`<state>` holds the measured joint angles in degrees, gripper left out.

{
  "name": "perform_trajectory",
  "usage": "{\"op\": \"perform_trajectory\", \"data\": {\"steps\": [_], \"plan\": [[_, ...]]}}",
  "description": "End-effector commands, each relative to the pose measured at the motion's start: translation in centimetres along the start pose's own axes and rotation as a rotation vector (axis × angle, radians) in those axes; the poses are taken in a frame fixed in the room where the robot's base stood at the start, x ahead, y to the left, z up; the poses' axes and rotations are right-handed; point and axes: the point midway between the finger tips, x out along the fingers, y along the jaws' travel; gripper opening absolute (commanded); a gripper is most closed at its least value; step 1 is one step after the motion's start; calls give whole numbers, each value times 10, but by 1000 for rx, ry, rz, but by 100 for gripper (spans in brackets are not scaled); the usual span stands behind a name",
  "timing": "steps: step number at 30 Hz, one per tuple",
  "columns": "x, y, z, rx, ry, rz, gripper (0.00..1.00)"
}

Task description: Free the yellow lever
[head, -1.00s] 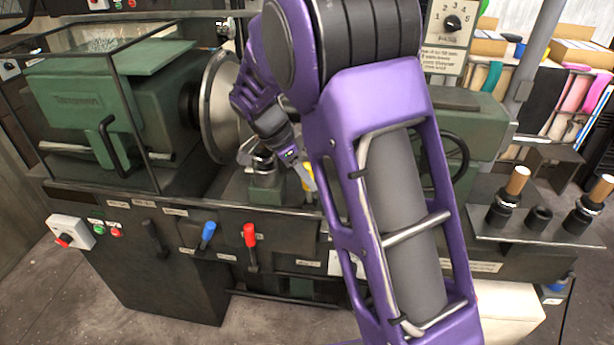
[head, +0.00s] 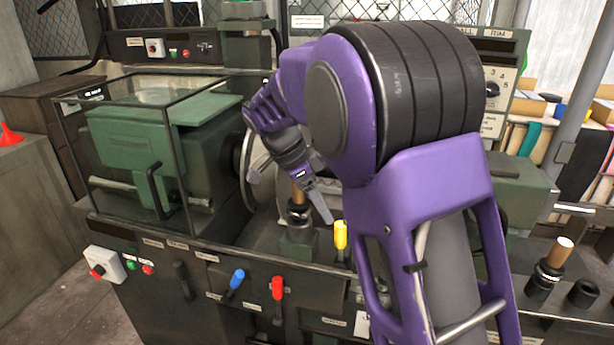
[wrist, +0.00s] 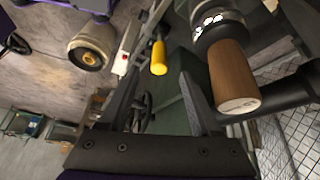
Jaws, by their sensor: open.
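The yellow lever (head: 340,236) stands upright on the machine's front, just left of my purple arm, and its lower part is partly hidden by the arm. It also shows in the wrist view (wrist: 159,58), beyond my fingertips and roughly between their lines. My gripper (head: 290,192) is open, above and to the left of the lever, with nothing between its fingers. In the wrist view my gripper (wrist: 160,92) has its two dark fingers spread apart. I see no contact with the lever.
A wooden-handled tool (head: 299,190) stands upright in a holder close to my gripper; in the wrist view the wooden handle (wrist: 234,75) is right beside the right finger. Blue (head: 237,279) and red (head: 278,290) levers sit on the front panel. A glass guard (head: 130,130) is at left.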

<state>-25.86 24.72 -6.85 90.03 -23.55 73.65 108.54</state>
Motion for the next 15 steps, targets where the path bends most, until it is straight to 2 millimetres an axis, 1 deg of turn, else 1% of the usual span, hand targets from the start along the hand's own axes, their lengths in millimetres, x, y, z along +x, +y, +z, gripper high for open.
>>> {"op": "perform_trajectory", "data": {"steps": [1,6,10,15], "plan": [[-15,0,0,-1,-1,-4,64],[-49,0,0,-1,-2,-3,64],[-65,0,0,0,-1,-1,64],[-73,0,0,-1,-1,0,64]]}}
